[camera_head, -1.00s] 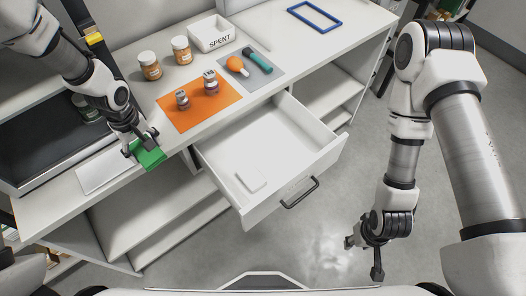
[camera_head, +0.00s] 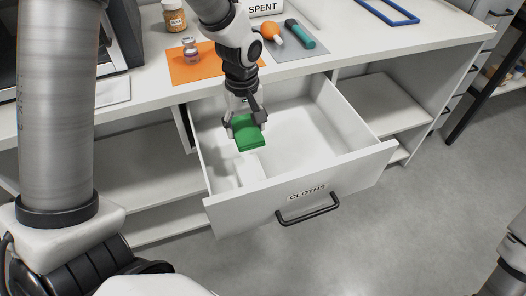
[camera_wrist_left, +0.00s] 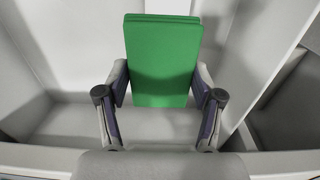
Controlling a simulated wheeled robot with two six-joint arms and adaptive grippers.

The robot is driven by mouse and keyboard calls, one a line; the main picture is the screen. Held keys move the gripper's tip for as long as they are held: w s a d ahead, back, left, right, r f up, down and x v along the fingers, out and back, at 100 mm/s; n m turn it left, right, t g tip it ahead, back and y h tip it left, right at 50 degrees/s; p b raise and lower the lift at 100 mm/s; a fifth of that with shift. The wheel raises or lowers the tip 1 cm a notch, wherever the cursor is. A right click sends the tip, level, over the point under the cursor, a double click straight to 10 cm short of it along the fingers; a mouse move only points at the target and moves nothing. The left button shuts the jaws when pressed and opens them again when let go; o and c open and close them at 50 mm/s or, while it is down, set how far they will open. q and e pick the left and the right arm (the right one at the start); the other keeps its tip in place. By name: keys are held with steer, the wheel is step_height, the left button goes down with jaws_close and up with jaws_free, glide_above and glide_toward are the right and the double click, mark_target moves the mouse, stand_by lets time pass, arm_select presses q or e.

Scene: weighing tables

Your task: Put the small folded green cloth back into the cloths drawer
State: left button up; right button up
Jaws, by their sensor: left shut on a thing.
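The small folded green cloth (camera_head: 249,137) is held in my left gripper (camera_head: 246,120), over the open drawer labelled CLOTHS (camera_head: 310,194). The left wrist view shows the cloth (camera_wrist_left: 162,55) pinched between the two fingers of my left gripper (camera_wrist_left: 160,88), with pale drawer walls around it. The cloth appears raised above the drawer floor; the exact gap is hard to tell. A flat white folded piece (camera_head: 249,170) lies in the drawer, partly hidden by the cloth. My right gripper is outside both current views.
An orange mat (camera_head: 180,71) with a vial (camera_head: 191,48) lies on the counter (camera_head: 340,40) behind the drawer. A jar (camera_head: 174,16), the SPENT bin (camera_head: 264,8), an orange bulb (camera_head: 273,34), a teal tool (camera_head: 300,35) and a blue frame (camera_head: 387,10) are also there. The drawer's right side is clear.

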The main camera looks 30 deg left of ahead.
mark_target(246, 127)
arm_select(q)
step_height(246, 127, down, 7)
steer(key=shift+f+b, duration=0.1)
steer(key=shift+b, duration=0.45)
steer(key=shift+w, duration=0.1)
steer(key=shift+f, duration=0.45)
steer(key=o, duration=1.2)
steer(key=shift+r, duration=0.1)
step_height(246, 127, up, 13)
steer(key=shift+f+p, duration=0.1)
steer(key=shift+p, duration=1.1)
